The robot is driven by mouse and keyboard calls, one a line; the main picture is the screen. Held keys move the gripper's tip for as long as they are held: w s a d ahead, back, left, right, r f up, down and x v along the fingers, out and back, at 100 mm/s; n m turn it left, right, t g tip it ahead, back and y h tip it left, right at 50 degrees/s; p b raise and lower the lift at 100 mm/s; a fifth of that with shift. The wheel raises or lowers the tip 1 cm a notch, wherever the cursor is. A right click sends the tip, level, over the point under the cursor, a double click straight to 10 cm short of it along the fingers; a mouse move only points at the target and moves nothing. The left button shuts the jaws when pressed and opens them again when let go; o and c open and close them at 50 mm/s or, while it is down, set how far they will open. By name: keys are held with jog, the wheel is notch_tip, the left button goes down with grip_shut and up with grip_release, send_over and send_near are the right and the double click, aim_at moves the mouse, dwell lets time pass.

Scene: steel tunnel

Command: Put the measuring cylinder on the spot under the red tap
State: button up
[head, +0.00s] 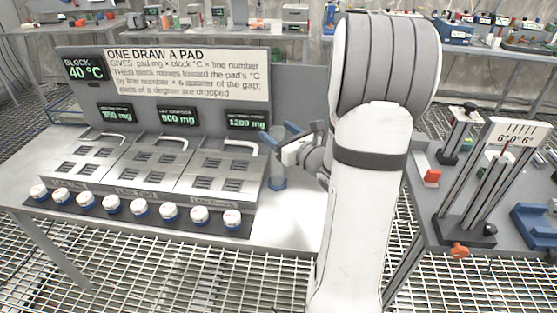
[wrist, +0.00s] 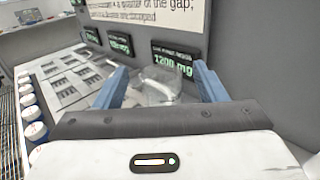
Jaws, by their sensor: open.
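I cannot make out a red tap or a marked spot under one in either view.
Metal boxes (head: 140,165) with raised handles and a row of white jars (head: 110,204) fill the bench on the left. A grey panel (head: 290,85) with a sign and green displays stands behind. A side table (head: 425,215) on the right holds a slotted stand (head: 465,232).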

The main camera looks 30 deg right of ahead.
aim_at(272, 128)
jog(key=shift+w+a, duration=0.15)
jog(key=shift+w, duration=0.65)
jog(key=shift+w+a, duration=0.1)
jog(key=shift+w, duration=0.65)
jog(key=shift+c, duration=0.4)
jog(key=shift+s, duration=0.1)
grip_shut()
